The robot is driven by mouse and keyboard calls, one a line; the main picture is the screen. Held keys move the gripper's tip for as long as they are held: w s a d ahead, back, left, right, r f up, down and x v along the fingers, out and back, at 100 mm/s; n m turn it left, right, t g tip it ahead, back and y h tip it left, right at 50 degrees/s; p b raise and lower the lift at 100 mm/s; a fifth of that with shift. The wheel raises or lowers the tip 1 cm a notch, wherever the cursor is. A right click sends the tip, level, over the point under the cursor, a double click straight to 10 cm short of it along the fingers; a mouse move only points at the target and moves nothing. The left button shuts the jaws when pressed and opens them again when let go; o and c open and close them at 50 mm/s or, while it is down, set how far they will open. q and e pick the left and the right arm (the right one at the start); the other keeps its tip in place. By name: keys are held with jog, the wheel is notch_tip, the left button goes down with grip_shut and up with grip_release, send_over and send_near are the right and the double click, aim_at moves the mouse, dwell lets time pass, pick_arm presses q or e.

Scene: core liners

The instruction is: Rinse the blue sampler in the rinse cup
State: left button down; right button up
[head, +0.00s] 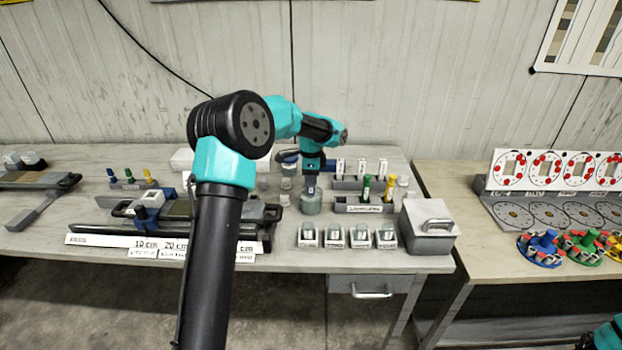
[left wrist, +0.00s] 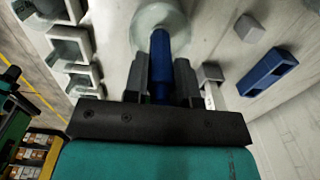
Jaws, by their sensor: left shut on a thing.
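My left gripper (head: 311,182) points straight down above the rinse cup (head: 310,205), a clear round vessel towards the right of the middle table. In the left wrist view, its fingers (left wrist: 161,80) are shut on the blue sampler (left wrist: 160,62), a slim blue rod. The sampler's far end overlaps the round cup (left wrist: 158,14); I cannot tell how deep it reaches. In the head view the sampler is mostly hidden by the gripper. My right gripper is not in view.
A rack (head: 358,207) holding a green sampler (head: 366,188) and a yellow one (head: 389,187) stands right of the cup. Several small boxes (head: 334,237) line the front. A grey lidded box (head: 430,228) stands at the right corner. A ruler strip (head: 110,241) lies left.

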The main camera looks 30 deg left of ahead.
pick_arm(q)
jog(key=shift+f, duration=0.15)
jog(key=shift+f, duration=0.55)
jog(key=shift+r, duration=0.1)
jog(key=shift+r, duration=0.6)
jog(key=shift+r, duration=0.1)
jog(key=shift+r, duration=4.2)
